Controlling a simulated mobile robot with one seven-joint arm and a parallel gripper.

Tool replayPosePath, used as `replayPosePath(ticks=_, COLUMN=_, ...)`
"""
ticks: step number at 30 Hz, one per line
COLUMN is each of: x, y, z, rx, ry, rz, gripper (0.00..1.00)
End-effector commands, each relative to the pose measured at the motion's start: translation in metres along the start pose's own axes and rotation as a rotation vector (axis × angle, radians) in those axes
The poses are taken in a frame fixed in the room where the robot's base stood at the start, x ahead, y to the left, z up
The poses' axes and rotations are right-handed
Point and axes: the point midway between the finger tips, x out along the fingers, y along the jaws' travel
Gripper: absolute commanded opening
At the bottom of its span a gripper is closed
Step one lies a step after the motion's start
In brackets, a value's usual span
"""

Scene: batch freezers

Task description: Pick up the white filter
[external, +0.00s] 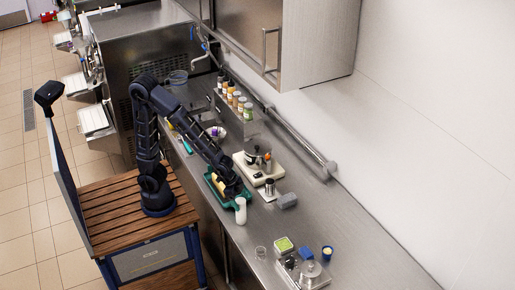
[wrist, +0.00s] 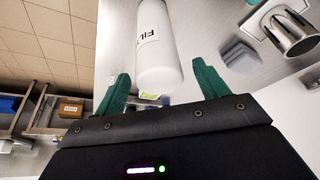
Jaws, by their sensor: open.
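The white filter is a white cylinder with a printed label, partly readable as "FIL". In the wrist view the white filter (wrist: 160,55) lies between the two green fingers of my gripper (wrist: 162,70), with a gap on each side. My gripper (external: 235,188) is open and holds nothing.
A white scale-like device (external: 248,176), a metal cup (external: 269,187) and a grey block (external: 287,201) stand right of the tray. Several bottles (external: 236,99) line the back. Counter before the filter is mostly clear.

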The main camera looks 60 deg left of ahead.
Motion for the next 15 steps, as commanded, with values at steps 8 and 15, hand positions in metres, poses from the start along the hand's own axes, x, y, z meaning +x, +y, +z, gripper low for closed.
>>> replayPosePath(ticks=8, x=0.027, y=0.001, z=0.001, rx=-0.001, ry=-0.001, rz=0.000, gripper=0.73)
replayPosePath(ticks=15, x=0.030, y=0.001, z=0.000, rx=-0.001, ry=0.000, rz=0.000, gripper=0.73)
